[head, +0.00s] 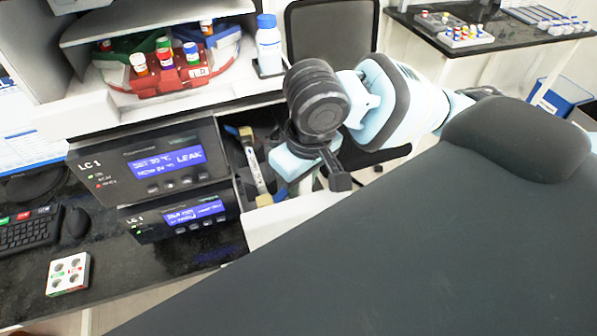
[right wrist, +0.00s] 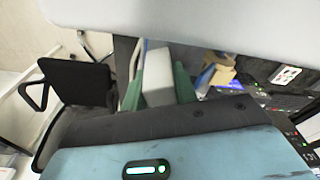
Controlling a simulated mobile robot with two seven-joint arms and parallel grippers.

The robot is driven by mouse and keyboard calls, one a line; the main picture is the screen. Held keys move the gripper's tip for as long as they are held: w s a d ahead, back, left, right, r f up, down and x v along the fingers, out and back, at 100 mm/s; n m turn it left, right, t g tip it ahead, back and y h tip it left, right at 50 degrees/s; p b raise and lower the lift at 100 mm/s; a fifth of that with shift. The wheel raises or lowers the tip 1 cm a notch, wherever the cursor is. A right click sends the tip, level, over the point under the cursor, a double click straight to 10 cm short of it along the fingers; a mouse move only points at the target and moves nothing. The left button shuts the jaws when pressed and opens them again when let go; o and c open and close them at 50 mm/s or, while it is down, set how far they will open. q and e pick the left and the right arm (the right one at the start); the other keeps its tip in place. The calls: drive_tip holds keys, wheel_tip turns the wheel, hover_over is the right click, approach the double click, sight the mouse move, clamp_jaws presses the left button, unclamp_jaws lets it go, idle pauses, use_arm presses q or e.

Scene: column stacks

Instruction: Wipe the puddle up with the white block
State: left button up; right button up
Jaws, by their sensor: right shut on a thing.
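The white block (right wrist: 157,75) sits between the green fingers of my right gripper (right wrist: 159,88) in the right wrist view, and the gripper is shut on it. In the head view my right gripper (head: 313,178) hangs over the right side of the open compartment (head: 240,160) beside the LC 1 unit. The block cannot be made out surely there. No puddle can be made out in either view; the arm and gripper hide part of the compartment. My left gripper is not in view.
The LC 1 unit's upper display (head: 168,160) reads LEAK. A yellowish tool (head: 252,160) lies in the compartment. A red vial carrier (head: 165,78) and a blue-capped bottle (head: 268,45) stand above. A small white block with round holes (head: 68,273) lies on the dark bench at left.

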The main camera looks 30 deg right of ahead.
drive_tip(key=shift+s, duration=0.2)
drive_tip(key=shift+w, duration=0.1)
drive_tip(key=shift+w+d, duration=0.2)
drive_tip(key=shift+w, duration=0.8)
drive_tip(key=shift+w+d, duration=0.25)
drive_tip(key=shift+w, duration=0.85)
drive_tip(key=shift+s, duration=0.1)
drive_tip(key=shift+s+a+f, duration=0.1)
drive_tip(key=shift+s+a, duration=0.05)
drive_tip(key=shift+s, duration=0.4)
drive_tip(key=shift+s+a+f, duration=0.1)
drive_tip(key=shift+s+a, duration=0.05)
drive_tip(key=shift+s, duration=0.4)
